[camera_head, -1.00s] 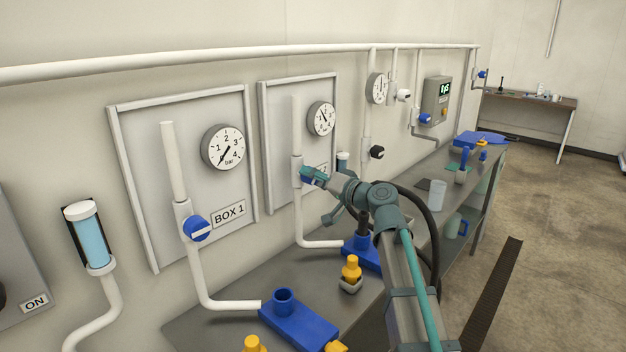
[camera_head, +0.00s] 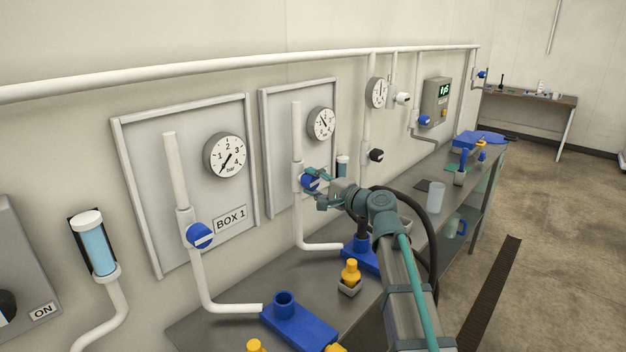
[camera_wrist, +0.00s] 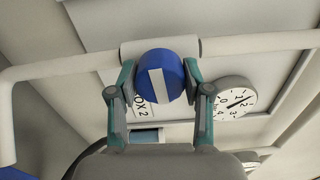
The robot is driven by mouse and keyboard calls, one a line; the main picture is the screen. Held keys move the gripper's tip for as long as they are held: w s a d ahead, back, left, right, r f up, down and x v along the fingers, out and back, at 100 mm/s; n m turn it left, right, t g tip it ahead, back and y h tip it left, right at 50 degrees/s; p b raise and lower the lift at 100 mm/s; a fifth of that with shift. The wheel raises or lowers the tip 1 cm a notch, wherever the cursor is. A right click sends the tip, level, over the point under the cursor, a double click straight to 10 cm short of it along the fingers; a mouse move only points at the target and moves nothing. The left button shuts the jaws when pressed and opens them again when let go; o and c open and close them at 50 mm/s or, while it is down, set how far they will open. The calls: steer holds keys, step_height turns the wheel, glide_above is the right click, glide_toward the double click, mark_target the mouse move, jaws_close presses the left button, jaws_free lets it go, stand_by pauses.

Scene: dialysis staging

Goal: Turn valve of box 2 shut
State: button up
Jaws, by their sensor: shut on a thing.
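The box 2 valve is a round blue knob with a white bar, on a white vertical pipe against the second wall panel. In the head view the knob (camera_head: 310,183) is partly covered by my gripper (camera_head: 318,184). In the wrist view the knob (camera_wrist: 160,77) sits between the two teal fingers of my gripper (camera_wrist: 158,84), which are shut on its sides. The white bar runs nearly along the picture's vertical, across the pipe (camera_wrist: 110,57). The box 2 label (camera_wrist: 143,107) is partly hidden. The box 2 gauge (camera_head: 321,124) hangs above right.
Box 1 has a similar blue valve (camera_head: 199,236) and gauge (camera_head: 226,156) to the left. Below, the grey bench (camera_head: 240,325) carries blue holders (camera_head: 300,325), a yellow-topped item (camera_head: 350,272) and a clear cup (camera_head: 436,195). A black-handled valve (camera_head: 376,155) is to the right.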

steer(key=shift+m, duration=0.5)
steer(key=o, duration=1.2)
steer(key=shift+c, duration=0.2)
steer(key=v, duration=1.2)
